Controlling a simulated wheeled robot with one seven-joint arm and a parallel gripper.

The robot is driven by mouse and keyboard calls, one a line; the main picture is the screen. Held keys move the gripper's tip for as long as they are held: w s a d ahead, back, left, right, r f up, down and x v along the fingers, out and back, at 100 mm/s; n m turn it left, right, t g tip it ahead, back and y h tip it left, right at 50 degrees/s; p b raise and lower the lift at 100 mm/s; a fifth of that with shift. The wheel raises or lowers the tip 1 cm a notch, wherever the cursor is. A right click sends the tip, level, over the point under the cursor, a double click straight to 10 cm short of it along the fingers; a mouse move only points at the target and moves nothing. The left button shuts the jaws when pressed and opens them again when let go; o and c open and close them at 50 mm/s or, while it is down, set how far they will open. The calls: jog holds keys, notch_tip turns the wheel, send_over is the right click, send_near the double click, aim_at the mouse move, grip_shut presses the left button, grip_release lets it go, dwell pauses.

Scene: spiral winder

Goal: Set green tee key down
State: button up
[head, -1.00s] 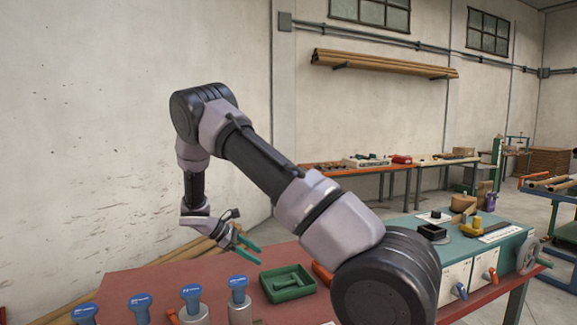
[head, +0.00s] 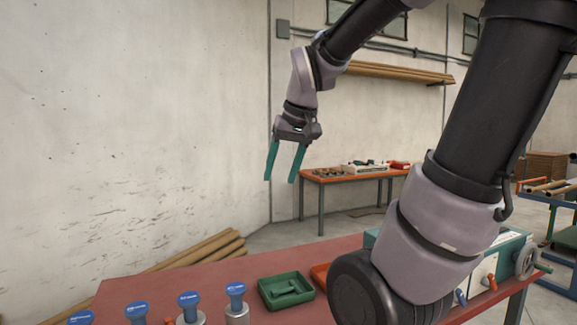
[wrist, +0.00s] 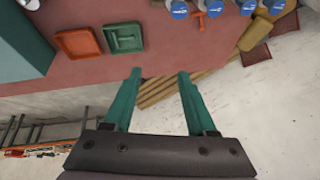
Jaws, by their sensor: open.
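The green tee key (head: 290,287) lies in the green tray (head: 264,293) on the red tabletop. In the wrist view the key (wrist: 124,40) shows as a green tee shape inside the green tray (wrist: 107,45). My gripper (head: 280,180) is open and empty, its two teal fingers pointing down, high above the table and well clear of the tray. In the wrist view nothing is between the fingertips (wrist: 159,73).
An orange tray (wrist: 81,43) sits beside the green one, partly hidden by my arm in the head view. Several blue-topped pieces (head: 236,290) stand left of the green tray. Wooden poles (head: 205,249) lie behind the table. Air around my gripper is clear.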

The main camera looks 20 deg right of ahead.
jog(key=s+m+t, duration=0.1)
jog(key=s, duration=0.1)
jog(key=s+r, duration=0.1)
jog(key=s+r+m+t, duration=0.1)
jog(key=s, duration=0.1)
jog(key=shift+s+a+m+t+y, duration=0.3)
jog(key=shift+a, duration=0.1)
